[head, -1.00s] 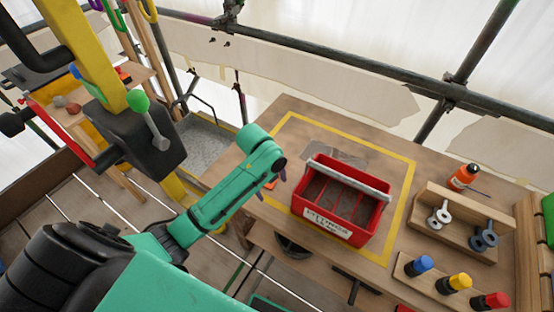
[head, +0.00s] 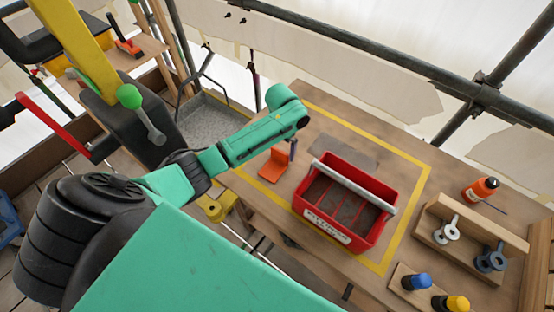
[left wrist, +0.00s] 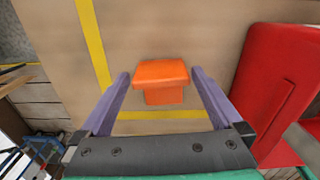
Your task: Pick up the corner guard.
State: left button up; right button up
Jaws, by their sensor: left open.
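The corner guard, an orange angled piece (head: 273,168), sits on the wooden table inside the yellow tape outline, left of the red toolbox. In the left wrist view the corner guard (left wrist: 161,74) lies between the two purple fingers, with a visible gap on each side. My left gripper (head: 293,148) is above and beside it, pointing down, partly hidden by its own arm. In the left wrist view my left gripper (left wrist: 160,75) is open and holds nothing. How far the fingertips are above the guard is unclear. My right gripper is not in view.
The red toolbox (head: 350,235) with a grey handle stands close right of the guard. A grey flat patch (head: 345,152) lies behind it. An orange bottle (head: 480,190) and a wooden rack (head: 465,240) are at the right. The table's front edge is near.

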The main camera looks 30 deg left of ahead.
aim_at(273, 165)
pick_arm(q)
notch_tip(273, 165, down, 2)
jog(key=shift+s+f, duration=0.15)
jog(key=shift+f, duration=0.1)
jog(key=c, duration=1.1)
